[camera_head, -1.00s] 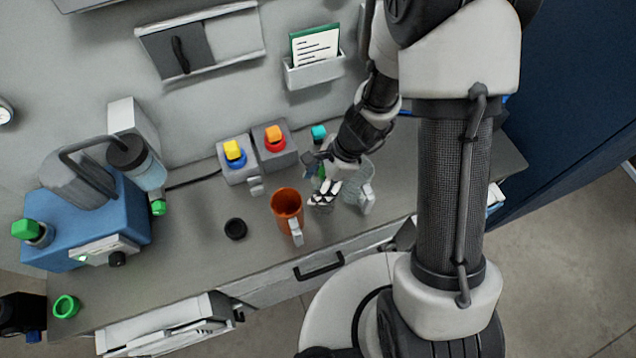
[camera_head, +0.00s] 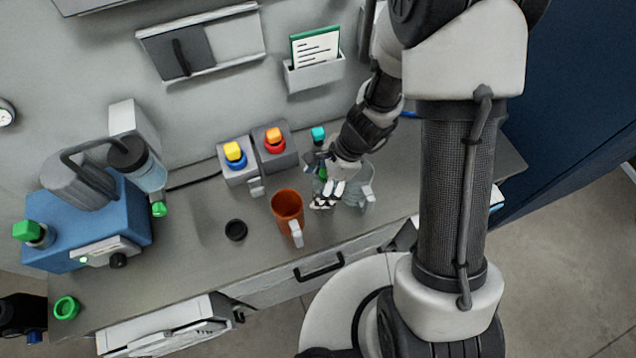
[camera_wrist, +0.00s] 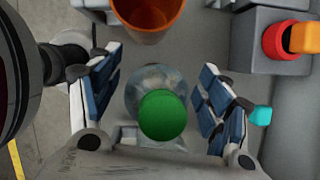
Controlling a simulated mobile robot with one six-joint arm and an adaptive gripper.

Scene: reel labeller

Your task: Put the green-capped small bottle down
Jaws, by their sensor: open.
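The green-capped small bottle (camera_wrist: 152,82) is in the wrist view, with its round green cap (camera_wrist: 162,116) facing the camera and a clear greyish body. My gripper (camera_wrist: 158,74) is open, with one blue-padded finger on each side of the bottle and a visible gap on both sides. In the head view my gripper (camera_head: 328,192) is low over the bench, just right of the orange mug. The bottle is mostly hidden there by the gripper. Its base is hidden, so I cannot tell fully what it rests on.
The orange mug (camera_head: 287,206) stands close left of my gripper. A grey-blue mug (camera_head: 367,185) is close on the right. Boxes with a yellow-blue button (camera_head: 234,154) and an orange-red button (camera_head: 274,140) stand behind. A black disc (camera_head: 236,230) lies on the bench (camera_head: 190,260), with clear surface around it.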

